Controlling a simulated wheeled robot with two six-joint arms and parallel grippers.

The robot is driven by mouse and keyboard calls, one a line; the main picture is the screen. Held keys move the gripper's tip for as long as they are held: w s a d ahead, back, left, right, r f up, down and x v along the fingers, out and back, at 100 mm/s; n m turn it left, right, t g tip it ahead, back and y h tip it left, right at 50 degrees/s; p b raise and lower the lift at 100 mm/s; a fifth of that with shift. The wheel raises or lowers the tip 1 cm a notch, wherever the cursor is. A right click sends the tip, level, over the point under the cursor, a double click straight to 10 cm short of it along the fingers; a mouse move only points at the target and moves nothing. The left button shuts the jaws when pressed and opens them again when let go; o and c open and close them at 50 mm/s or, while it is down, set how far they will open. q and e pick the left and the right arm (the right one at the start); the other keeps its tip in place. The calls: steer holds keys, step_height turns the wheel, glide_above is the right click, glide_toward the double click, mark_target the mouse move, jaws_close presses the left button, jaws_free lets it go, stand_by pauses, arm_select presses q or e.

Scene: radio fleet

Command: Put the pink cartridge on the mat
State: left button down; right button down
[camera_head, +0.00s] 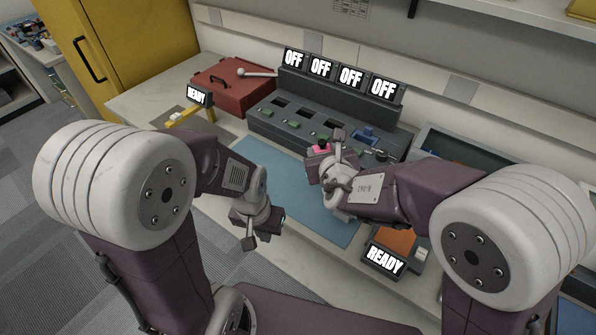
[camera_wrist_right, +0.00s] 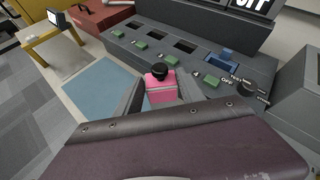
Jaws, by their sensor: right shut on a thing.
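The pink cartridge (camera_wrist_right: 160,88), with a black knob on top, is held between the fingers of my right gripper (camera_wrist_right: 157,95). In the head view the pink cartridge (camera_head: 321,148) shows only in part behind my right gripper (camera_head: 326,160). It is near the front edge of the grey station, by the far right part of the blue mat. The blue mat (camera_head: 285,182) lies flat on the counter in front of the station, and it also shows in the right wrist view (camera_wrist_right: 100,92).
The grey station (camera_head: 262,122) has several slots and OFF displays (camera_head: 321,68). A blue piece (camera_head: 366,134) sits at its right. A red toolbox (camera_head: 232,82) stands left. A yellow stand with a READY display (camera_head: 199,97) and another READY display (camera_head: 384,262) flank the mat.

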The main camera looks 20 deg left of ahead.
steer(key=a+f, duration=0.1)
steer(key=f, duration=0.1)
steer(key=s+a+f, duration=0.1)
steer(key=a+f, duration=0.1)
steer(key=f, duration=0.1)
steer(key=s+a+f, duration=0.1)
steer(key=a+f, duration=0.1)
steer(key=shift+f, duration=0.15)
steer(key=c, duration=0.7)
jaws_free()
